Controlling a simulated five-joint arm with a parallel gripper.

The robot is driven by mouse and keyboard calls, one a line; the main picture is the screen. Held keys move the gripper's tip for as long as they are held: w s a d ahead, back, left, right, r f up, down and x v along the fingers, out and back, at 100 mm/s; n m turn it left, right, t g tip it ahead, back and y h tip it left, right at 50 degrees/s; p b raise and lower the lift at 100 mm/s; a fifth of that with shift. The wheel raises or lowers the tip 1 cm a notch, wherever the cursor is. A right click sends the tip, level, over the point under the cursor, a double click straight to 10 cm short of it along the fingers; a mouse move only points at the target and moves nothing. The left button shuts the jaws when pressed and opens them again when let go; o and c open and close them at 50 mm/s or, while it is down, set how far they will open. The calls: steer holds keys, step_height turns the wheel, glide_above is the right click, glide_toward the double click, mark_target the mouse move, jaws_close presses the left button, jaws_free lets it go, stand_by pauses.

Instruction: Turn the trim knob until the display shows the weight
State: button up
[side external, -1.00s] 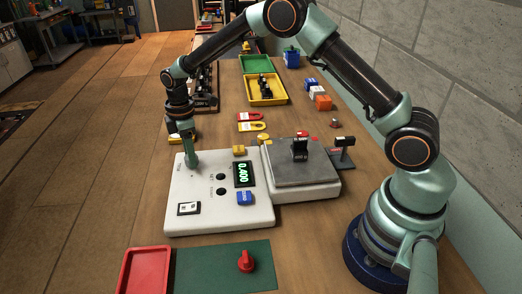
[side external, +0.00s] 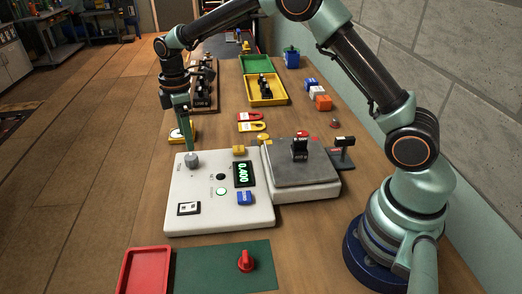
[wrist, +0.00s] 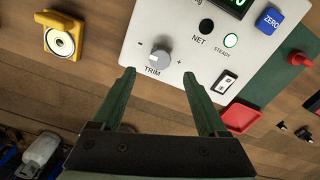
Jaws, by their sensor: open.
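The grey trim knob (side external: 192,160) sits on the far left of the white control panel (side external: 180,218); in the wrist view the knob (wrist: 159,57) has "TRIM" beneath it and minus and plus marks beside it. The display (side external: 244,173) reads 0.400 in green. A black block, the weight (side external: 300,150), rests on the grey scale plate (side external: 320,172); any marking on it is too small to read. My gripper (wrist: 158,73) is open and empty, its fingertips just short of the knob and on either side of it in the wrist view.
The panel has a lit green STEADY lamp (wrist: 231,41), a dark NET lamp (wrist: 207,26), a blue ZERO button (side external: 244,198) and a yellow button (side external: 239,150). A yellow-framed round piece (wrist: 61,42) lies beyond the panel. A red tray (side external: 145,272) stands in front.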

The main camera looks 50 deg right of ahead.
mark_target(191, 156)
step_height(191, 156, up, 6)
steer(key=shift+f, duration=0.2)
steer(key=s+d+r+m+t, duration=0.35)
steer(key=s+r+m, duration=0.25)
steer(key=s+r, duration=0.45)
steer(key=s+d+f+m+t, duration=0.1)
steer(key=s+m, duration=0.2)
steer(key=s, duration=0.3)
steer(key=s+d+f+m+t, duration=0.1)
steer(key=s+d+m, duration=0.1)
steer(key=s, duration=0.4)
steer(key=shift+d+f+m, duration=0.3)
steer(key=shift+f+m, duration=0.1)
steer(key=shift+m, duration=0.5)
